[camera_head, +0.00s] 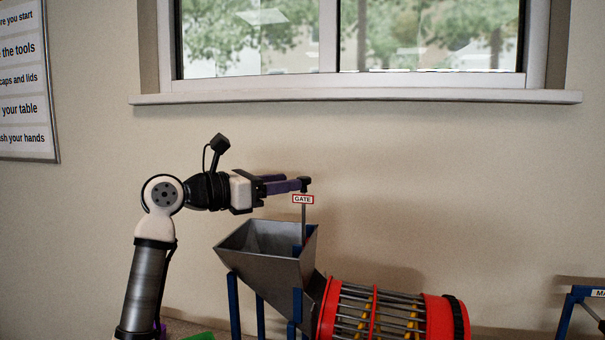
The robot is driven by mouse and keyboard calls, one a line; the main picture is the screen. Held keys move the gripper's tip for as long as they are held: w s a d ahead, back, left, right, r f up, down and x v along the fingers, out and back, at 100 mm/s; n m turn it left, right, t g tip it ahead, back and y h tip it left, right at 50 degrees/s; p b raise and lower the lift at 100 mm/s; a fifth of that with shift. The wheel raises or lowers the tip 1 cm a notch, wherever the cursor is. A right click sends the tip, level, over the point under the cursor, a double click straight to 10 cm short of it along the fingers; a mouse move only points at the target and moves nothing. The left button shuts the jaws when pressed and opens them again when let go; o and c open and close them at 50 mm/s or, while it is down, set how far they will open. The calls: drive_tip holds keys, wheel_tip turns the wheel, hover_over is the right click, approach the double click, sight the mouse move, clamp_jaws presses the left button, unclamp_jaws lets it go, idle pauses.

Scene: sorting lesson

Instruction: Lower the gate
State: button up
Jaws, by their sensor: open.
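The gate shows as a thin dark upright rod with a black knob (306,183) on top and a small sign reading GATE (303,199). The rod runs down into the right side of a grey metal hopper (240,240). My gripper (302,185) reaches in level from the left, with its purple fingers at the knob, just above the sign. The jaws are open. Whether a finger touches the knob cannot be told from this view. The lower end of the gate is hidden inside the hopper.
The hopper stands on blue legs (234,305). A red-ended barred drum (395,312) adjoins it at lower right. A blue frame (566,312) stands at far right, and a green object (200,336) lies at the bottom left. The wall above the hopper is clear below the window sill (360,96).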

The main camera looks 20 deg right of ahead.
sight(304, 180)
drive_tip(key=d, duration=0.2)
drive_tip(key=w+d+p, duration=0.1)
drive_tip(key=d, duration=0.2)
drive_tip(key=shift+d, duration=0.15)
